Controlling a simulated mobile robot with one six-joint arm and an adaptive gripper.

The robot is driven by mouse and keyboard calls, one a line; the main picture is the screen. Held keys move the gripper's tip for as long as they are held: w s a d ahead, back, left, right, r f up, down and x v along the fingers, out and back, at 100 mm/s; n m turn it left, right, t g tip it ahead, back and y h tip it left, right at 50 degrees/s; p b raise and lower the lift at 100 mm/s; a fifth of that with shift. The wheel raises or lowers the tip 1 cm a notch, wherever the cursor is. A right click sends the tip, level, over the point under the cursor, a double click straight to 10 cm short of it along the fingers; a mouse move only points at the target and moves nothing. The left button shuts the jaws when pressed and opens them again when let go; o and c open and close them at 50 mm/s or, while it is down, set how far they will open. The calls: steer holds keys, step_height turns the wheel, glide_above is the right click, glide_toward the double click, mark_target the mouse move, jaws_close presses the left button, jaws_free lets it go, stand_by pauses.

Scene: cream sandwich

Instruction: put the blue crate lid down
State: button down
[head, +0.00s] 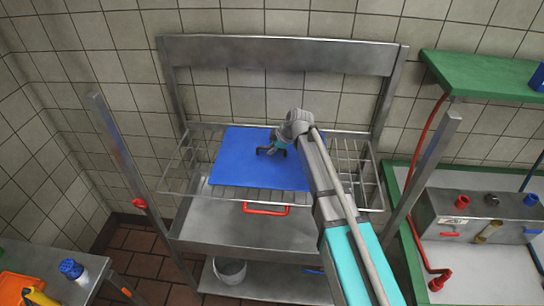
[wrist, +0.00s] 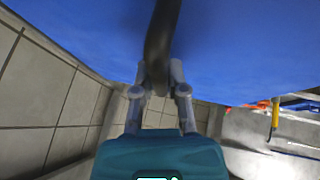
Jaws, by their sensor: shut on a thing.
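The blue crate lid (head: 240,165) is a flat blue panel over the wire rack (head: 345,165) of the metal stand in the head view. It fills the upper part of the wrist view (wrist: 250,55). Its black handle (wrist: 158,50) runs down between my fingers. My gripper (head: 277,148) is shut on that handle, and the fingers also show in the wrist view (wrist: 160,88). I cannot tell whether the lid touches the rack. What lies beneath the lid is hidden.
A metal shelf (head: 215,225) with a red handle (head: 265,208) in front lies below the rack. A grey bucket (head: 230,270) stands lower. At right are a green-edged counter (head: 460,275) with a metal box (head: 475,215) and a green shelf (head: 490,75). A side table (head: 85,285) is at lower left.

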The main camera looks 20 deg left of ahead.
mark_target(280, 159)
steer(key=shift+f+b, duration=0.85)
steer(key=shift+f, duration=0.25)
steer(key=shift+f, duration=0.1)
steer(key=c, duration=0.7)
jaws_free()
steer(key=shift+d+r, duration=0.1)
steer(key=shift+r, duration=0.1)
steer(key=p+v, duration=0.6)
steer(key=shift+s+r, duration=0.1)
steer(key=shift+r, duration=0.2)
steer(key=shift+p+v, duration=2.15)
steer(key=shift+v, duration=0.5)
steer(key=shift+d+f, duration=0.1)
steer(key=shift+d, duration=0.05)
